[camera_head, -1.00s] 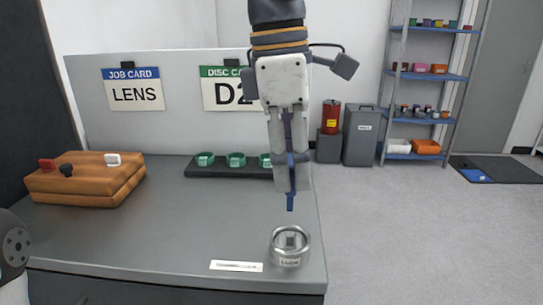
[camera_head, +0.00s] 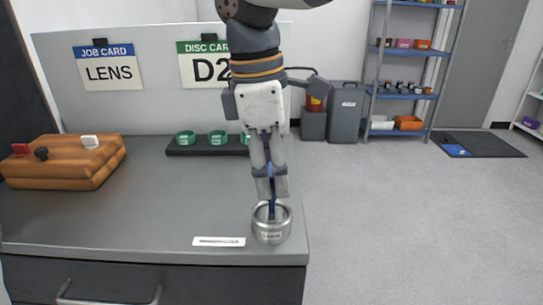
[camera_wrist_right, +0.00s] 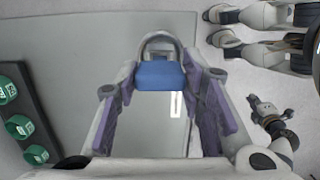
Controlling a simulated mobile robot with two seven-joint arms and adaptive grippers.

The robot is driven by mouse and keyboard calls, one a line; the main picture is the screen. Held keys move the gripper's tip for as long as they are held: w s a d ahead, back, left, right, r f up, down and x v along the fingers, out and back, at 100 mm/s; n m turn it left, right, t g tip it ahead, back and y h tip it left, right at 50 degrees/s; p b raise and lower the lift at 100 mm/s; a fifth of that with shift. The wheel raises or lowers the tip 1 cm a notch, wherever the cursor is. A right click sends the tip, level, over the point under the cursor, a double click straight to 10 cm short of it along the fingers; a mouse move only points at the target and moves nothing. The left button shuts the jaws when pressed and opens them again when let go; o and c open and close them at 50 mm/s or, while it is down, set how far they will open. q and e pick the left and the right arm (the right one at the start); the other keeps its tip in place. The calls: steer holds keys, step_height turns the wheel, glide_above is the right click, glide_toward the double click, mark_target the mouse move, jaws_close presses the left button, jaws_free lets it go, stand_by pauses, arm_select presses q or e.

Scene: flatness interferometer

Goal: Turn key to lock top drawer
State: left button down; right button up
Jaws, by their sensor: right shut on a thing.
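A blue key (camera_head: 271,208) is upright in my right gripper (camera_head: 270,190), which is shut on it and points down over the counter's front right corner. The key's lower end goes into the open top of a round silver lock housing (camera_head: 271,230); I cannot tell how far it sits in the keyway. In the right wrist view, the key's blue bow (camera_wrist_right: 160,75) is between the two fingers, with the metal ring (camera_wrist_right: 160,45) partly hidden behind it. The drawer front has a metal handle (camera_head: 108,298) at the bottom edge. My left gripper is not in view.
A white label strip (camera_head: 218,241) lies left of the lock. A dark rack (camera_head: 207,148) with green rings and a wooden block (camera_head: 62,165) stand further back. Job and disc cards hang on the back panel (camera_head: 155,45). The counter middle is clear.

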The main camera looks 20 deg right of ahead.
steer(key=shift+f, duration=0.35)
steer(key=shift+f, duration=1.3)
stand_by(0.4)
